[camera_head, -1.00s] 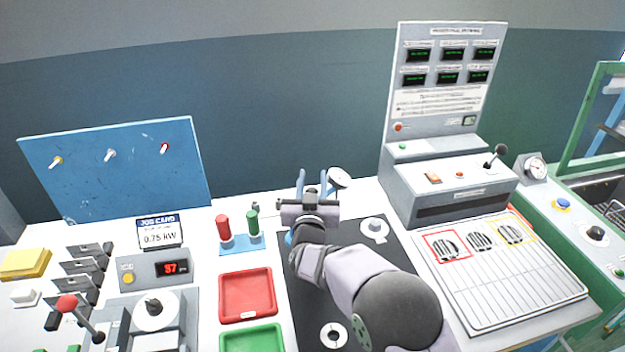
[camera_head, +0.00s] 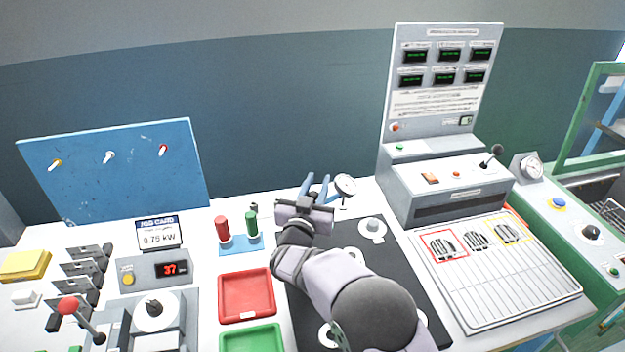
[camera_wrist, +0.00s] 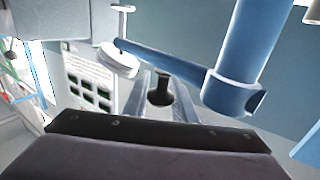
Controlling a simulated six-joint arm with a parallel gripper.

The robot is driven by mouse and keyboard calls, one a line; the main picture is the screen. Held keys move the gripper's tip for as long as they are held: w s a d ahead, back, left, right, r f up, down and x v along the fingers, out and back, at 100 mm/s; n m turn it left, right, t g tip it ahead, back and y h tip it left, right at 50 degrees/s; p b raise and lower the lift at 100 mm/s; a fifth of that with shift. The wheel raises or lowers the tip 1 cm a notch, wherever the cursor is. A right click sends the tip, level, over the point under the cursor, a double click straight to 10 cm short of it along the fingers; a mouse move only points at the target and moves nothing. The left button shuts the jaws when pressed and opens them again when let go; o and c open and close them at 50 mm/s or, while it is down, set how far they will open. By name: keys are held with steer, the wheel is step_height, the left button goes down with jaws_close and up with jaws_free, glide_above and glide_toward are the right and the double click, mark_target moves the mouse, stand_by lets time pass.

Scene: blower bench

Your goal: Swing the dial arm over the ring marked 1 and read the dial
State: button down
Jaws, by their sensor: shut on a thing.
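The dial (camera_head: 345,184) is a small round white gauge at the back edge of the black mat (camera_head: 392,270). In the wrist view, the dial (camera_wrist: 118,60) sits at the end of a blue dial arm (camera_wrist: 165,62) reaching from a thick blue post (camera_wrist: 250,45). My gripper (camera_head: 315,187) is beside the dial, shut on a dark knob (camera_wrist: 160,88) that shows between its fingers in the wrist view. Pale rings lie on the mat, one at the back right (camera_head: 372,229) and one at the front (camera_head: 329,336). My arm partly covers others. No ring number or dial reading is legible.
A red tray (camera_head: 247,294) and a green tray (camera_head: 252,339) lie left of the mat. Red and green cylinders (camera_head: 237,228) stand behind them. A grey console (camera_head: 447,185) stands at the back right, with a slotted panel (camera_head: 500,280) before it.

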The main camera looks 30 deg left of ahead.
mark_target(337, 184)
steer(key=d+m+h, duration=0.1)
steer(key=h, duration=0.1)
steer(key=d+m+h, duration=0.1)
steer(key=h, duration=0.1)
steer(key=shift+s+m+t, duration=0.35)
steer(key=shift+m+t, duration=0.05)
steer(key=d+m+h, duration=0.1)
steer(key=h, duration=0.1)
steer(key=m+h, duration=0.1)
steer(key=shift+s+d+f+h+b, duration=0.1)
steer(key=shift+s+d+h+b, duration=0.2)
steer(key=shift+s+d+h, duration=0.1)
steer(key=shift+s+d+m+g+h+b, duration=0.2)
steer(key=shift+d+m+h+b, duration=0.1)
steer(key=shift+m+h+b, duration=0.25)
steer(key=shift+s+d+m+g+h+b, duration=0.15)
steer(key=shift+s+d+m+h+b, duration=0.2)
steer(key=shift+h, duration=0.45)
steer(key=shift+s+d+m+g+h+b, duration=0.1)
steer(key=shift+d+m+g+h+b, duration=0.15)
steer(key=shift+m+h, duration=0.35)
steer(key=shift+s+d+r+h+b, duration=0.1)
steer(key=shift+r+h+b, duration=0.15)
steer(key=shift+h, duration=0.2)
steer(key=c, duration=1.7)
jaws_free()
steer(key=shift+c, duration=0.2)
steer(key=shift+s+f, duration=0.1)
